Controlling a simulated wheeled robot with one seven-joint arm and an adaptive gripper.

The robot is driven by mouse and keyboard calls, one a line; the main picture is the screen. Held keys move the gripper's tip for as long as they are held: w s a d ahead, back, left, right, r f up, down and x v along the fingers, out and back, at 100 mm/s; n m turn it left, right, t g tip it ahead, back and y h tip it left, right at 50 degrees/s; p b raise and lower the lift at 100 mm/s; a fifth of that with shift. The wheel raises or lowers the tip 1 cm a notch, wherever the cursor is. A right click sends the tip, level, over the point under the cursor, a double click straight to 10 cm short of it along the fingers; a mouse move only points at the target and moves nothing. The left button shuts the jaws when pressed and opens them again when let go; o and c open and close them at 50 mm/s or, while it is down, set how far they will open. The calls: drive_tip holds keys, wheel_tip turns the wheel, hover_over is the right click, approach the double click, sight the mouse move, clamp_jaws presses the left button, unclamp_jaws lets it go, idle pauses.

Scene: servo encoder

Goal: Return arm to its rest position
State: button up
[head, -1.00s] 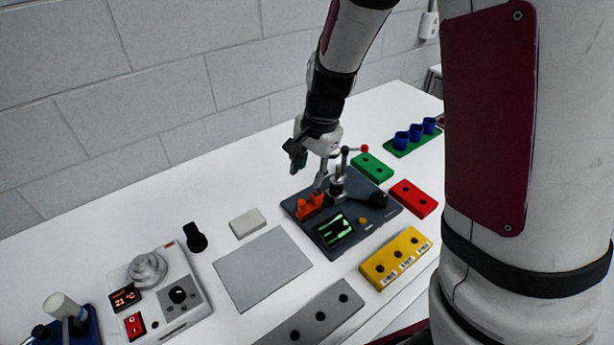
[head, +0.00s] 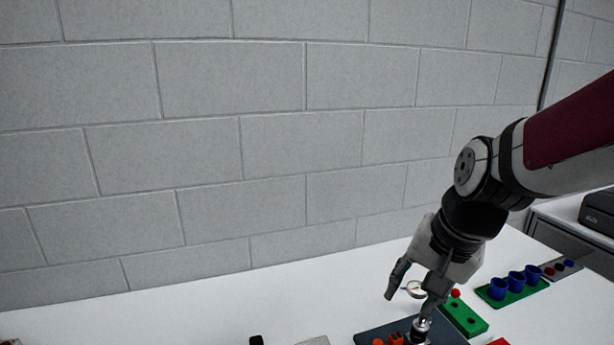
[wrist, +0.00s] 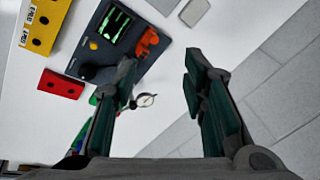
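My gripper (head: 412,290) is raised above the back of the white table in the head view, at the lower right, above the dark device. In the wrist view my gripper (wrist: 163,75) has its two green-padded fingers wide apart with nothing between the pads. The dark device (wrist: 128,62) with a green-lit screen and an orange holder (wrist: 147,42) lies below it. The device (head: 368,338) is cut off by the bottom edge of the head view. A small round dial (wrist: 146,100) shows between the fingers in the wrist view, lower than they are.
A green block (head: 466,318) and a green rack with blue cups (head: 516,279) stand to the right. The wrist view shows a red block (wrist: 61,84) and a yellow block (wrist: 44,22). A block wall (head: 250,150) rises behind the table.

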drive_tip(key=s+d+r+n+t, duration=0.1)
drive_tip(key=s+r+n, duration=0.2)
drive_tip(key=s, duration=0.4)
drive_tip(key=s+d+r+n+t+h, duration=0.1)
drive_tip(key=s+r+n, duration=0.2)
drive_tip(key=s, duration=0.3)
drive_tip(key=shift+s+r+n+h, duration=0.3)
drive_tip(key=shift+s+r, duration=0.05)
drive_tip(key=shift+r, duration=0.25)
